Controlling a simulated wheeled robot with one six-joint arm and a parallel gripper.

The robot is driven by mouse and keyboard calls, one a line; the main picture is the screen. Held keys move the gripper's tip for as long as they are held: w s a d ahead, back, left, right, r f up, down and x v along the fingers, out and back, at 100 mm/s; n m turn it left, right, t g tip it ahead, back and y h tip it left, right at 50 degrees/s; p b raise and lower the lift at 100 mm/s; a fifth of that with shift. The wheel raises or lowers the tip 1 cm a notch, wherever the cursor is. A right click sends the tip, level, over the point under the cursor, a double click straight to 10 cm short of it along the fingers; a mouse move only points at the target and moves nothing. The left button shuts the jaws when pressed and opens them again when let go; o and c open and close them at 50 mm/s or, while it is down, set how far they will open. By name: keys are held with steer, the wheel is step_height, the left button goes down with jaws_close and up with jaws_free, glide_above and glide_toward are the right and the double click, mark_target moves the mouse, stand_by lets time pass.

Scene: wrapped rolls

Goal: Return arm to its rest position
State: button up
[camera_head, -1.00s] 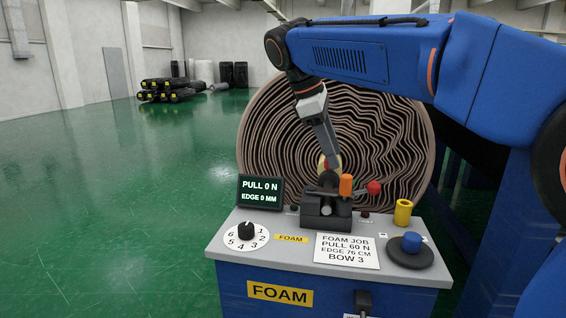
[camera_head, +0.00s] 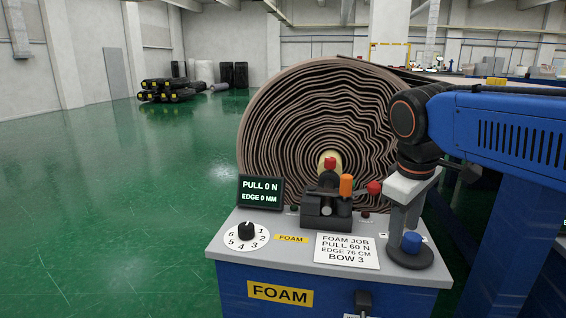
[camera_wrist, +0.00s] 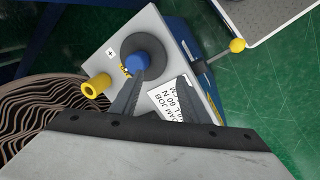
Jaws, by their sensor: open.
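My gripper (camera_head: 402,228) points down at the right end of the control desk (camera_head: 228,238), and its jaws are apart with nothing between them. In the wrist view my gripper (camera_wrist: 163,78) has one fingertip overlapping the blue knob (camera_wrist: 137,61) on its round black base. The same blue knob (camera_head: 411,242) shows just by the fingers in the head view; I cannot tell whether they touch it. My arm reaches in from the right, bent at the wrist.
A black lever block (camera_head: 325,207) with red and orange knobs stands mid-desk, left of my gripper. A yellow cylinder (camera_wrist: 96,87) stands beside the blue knob. A big foam roll (camera_head: 275,130) rises behind the desk. Green floor at left is open.

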steer(key=s+d+f+m+t, duration=0.1)
steer(key=s+d+f+m, duration=0.1)
steer(key=s+f, duration=0.4)
steer(key=s+d+f+m+t+y, duration=0.1)
steer(key=s+d+f+m, duration=0.1)
steer(key=s+f+m, duration=0.3)
step_height(320, 180, down, 4)
steer(key=shift+s+f+y, duration=0.15)
steer(key=shift+s+y, duration=0.15)
steer(key=shift+s, duration=0.4)
stand_by(0.7)
